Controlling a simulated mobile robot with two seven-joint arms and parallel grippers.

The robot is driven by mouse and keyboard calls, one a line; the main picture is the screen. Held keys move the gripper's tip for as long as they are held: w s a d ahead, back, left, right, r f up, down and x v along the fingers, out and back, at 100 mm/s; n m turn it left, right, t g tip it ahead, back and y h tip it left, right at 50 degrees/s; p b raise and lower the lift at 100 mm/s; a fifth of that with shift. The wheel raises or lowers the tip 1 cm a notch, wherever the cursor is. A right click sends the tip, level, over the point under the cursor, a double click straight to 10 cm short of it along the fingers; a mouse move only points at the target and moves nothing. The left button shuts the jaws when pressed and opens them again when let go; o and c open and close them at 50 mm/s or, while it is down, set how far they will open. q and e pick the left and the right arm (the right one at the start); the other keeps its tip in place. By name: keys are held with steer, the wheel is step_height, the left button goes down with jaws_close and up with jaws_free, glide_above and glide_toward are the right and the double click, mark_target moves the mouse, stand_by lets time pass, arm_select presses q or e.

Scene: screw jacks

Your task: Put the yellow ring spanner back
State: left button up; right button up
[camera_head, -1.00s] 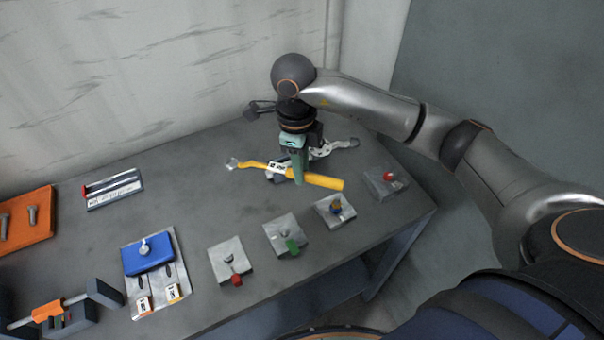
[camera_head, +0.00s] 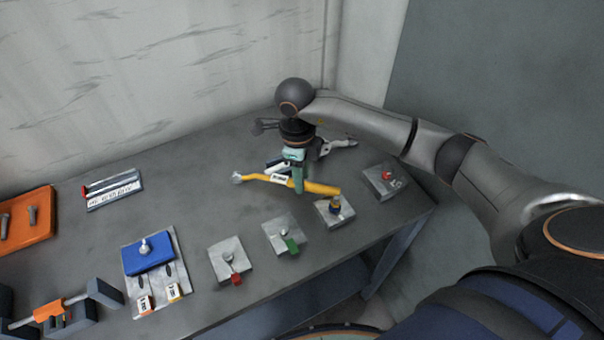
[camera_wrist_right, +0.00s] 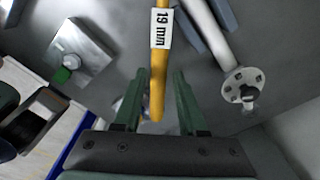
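The yellow ring spanner (camera_head: 320,188) lies across the right part of the table in the head view, its ring end to the left. Its handle carries a white "19 mm" label, and it also shows in the right wrist view (camera_wrist_right: 157,85). My right gripper (camera_head: 299,190) is over the handle. In the right wrist view its green fingers (camera_wrist_right: 159,75) stand apart, with a gap on each side of the handle. Whether the handle is between the tips or just below them is hard to tell. My left gripper is not in view.
Plates with red (camera_head: 385,184), blue-yellow (camera_head: 334,211) and green (camera_head: 283,237) parts line the front.

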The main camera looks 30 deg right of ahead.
steer(key=shift+o, duration=1.2)
steer(key=shift+r, duration=0.1)
steer(key=shift+r, duration=0.25)
step_height(320, 180, up, 12)
steer(key=shift+w+a+f, duration=0.2)
steer(key=shift+w+a, duration=0.05)
steer(key=shift+s, duration=0.1)
